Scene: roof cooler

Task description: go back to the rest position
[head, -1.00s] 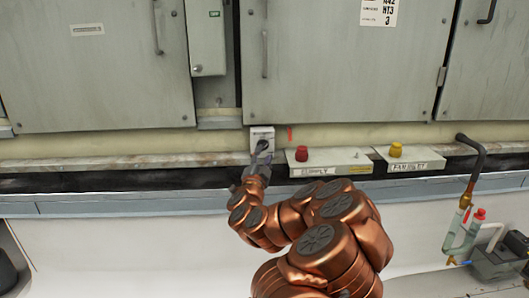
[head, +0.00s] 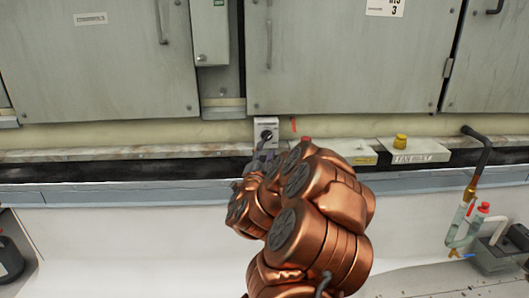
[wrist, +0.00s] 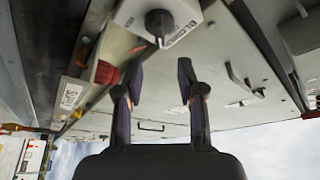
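My gripper (wrist: 160,80) is open and empty in the wrist view, its two dark fingers apart with nothing between them. The grey switch box (head: 266,126) with a black rotary knob (head: 266,136) is on the wall below the cabinets. The knob also shows in the wrist view (wrist: 159,22), beyond the fingertips and apart from them. In the head view my copper-coloured arm reaches up toward the box, and my gripper (head: 262,160) is small and partly hidden just below it.
A box with a red button (head: 306,140) is partly hidden behind my arm. The yellow button (head: 401,141) sits on a box to the right. Pipes with a clear vessel (head: 466,224) stand at far right. Grey cabinets (head: 350,60) line the wall.

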